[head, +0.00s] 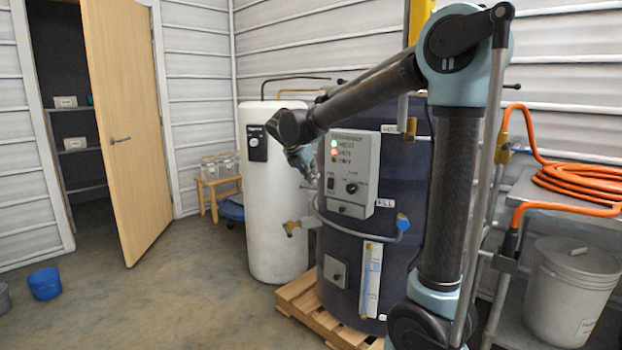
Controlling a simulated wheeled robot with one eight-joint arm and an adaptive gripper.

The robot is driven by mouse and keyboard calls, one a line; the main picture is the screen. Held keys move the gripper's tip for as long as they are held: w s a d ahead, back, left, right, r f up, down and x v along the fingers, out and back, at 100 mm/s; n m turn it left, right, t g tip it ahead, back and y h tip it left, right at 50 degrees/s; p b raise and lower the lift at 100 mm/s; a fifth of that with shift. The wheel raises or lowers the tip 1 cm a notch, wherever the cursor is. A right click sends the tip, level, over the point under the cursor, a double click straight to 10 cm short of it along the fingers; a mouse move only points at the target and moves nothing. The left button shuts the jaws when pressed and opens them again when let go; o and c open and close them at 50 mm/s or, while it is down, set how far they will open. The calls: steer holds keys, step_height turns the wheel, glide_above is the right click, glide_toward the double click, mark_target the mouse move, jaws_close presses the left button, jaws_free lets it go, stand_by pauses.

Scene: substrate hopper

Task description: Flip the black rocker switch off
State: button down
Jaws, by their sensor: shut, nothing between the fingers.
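The grey control panel (366,150) is mounted on the front of the dark blue hopper tank (390,255). A small black rocker switch (331,183) sits at the panel's lower left, beside a round black knob (352,188). I cannot tell which way the rocker is tipped. A green light and a red light are lit at the panel's upper left. My gripper (313,180) is shut and empty, just left of the panel at about the rocker's height. It looks close to the switch, but I cannot tell whether it touches.
A white cylindrical tank (270,200) stands left of the hopper. A wooden pallet (300,297) lies under the hopper. Pipes and a brass valve (291,228) stick out below my gripper. A coiled orange hose (580,178) lies on a shelf at right. Floor at left is mostly clear.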

mark_target(331, 183)
steer(key=shift+w+d+f, duration=0.75)
steer(key=shift+w+f, duration=0.3)
steer(key=shift+w, duration=0.15)
steer(key=shift+w+d+f, duration=0.75)
steer(key=shift+w+f, duration=0.25)
steer(key=shift+w, duration=0.2)
steer(key=shift+w+d+f, duration=0.75)
steer(key=shift+w+f, duration=0.3)
steer(key=shift+w, duration=0.15)
steer(key=shift+w+d+f, duration=0.1)
steer(key=shift+w, duration=0.05)
steer(key=shift+r, duration=0.8)
